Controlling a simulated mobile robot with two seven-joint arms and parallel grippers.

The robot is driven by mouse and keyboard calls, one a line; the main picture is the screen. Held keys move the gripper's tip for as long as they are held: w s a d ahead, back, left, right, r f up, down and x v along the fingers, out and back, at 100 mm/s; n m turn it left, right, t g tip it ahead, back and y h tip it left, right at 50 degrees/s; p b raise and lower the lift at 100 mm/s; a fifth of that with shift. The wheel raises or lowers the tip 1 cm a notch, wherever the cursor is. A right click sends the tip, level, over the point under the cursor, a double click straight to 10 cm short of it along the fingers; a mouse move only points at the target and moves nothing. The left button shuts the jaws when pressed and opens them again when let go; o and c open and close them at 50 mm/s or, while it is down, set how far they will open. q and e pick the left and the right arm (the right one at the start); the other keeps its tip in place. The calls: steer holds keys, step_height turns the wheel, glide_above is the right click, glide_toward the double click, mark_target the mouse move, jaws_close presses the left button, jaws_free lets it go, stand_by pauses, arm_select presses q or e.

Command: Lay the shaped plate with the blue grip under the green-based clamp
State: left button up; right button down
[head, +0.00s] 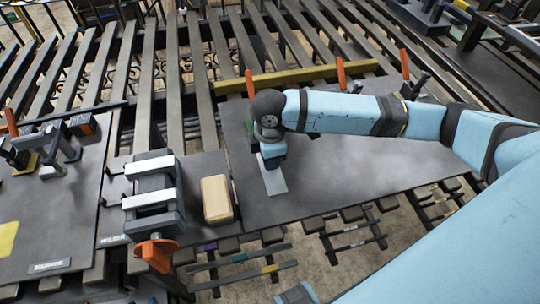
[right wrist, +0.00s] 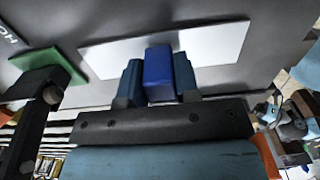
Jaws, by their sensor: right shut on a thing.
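The shaped plate (right wrist: 213,45) is pale and flat, with a blue grip (right wrist: 158,73) standing up from it. My right gripper (right wrist: 158,82) is shut on this grip, one finger on each side. In the head view, part of the plate (head: 272,181) shows below the gripper (head: 271,158), over the dark table; the arm hides the rest. The green-based clamp (right wrist: 50,66) is at the left in the right wrist view, its green base close beside the plate's left end. I cannot tell whether they touch. In the head view the clamp is mostly hidden behind my right wrist.
A tan block (head: 216,198) and a grey vise-like fixture (head: 153,200) with an orange knob stand left of the plate. A yellow bar (head: 300,77) runs along the back. Another orange-handled clamp (head: 410,82) stands at right back. The tabletop (head: 340,180) right of the plate is clear.

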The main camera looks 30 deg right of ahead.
steer(key=shift+f, duration=0.1)
steer(key=c, duration=0.8)
jaws_free()
steer(key=shift+c, duration=0.2)
step_height(320, 180, up, 12)
steer(key=p, duration=0.1)
steer(key=shift+r, duration=0.2)
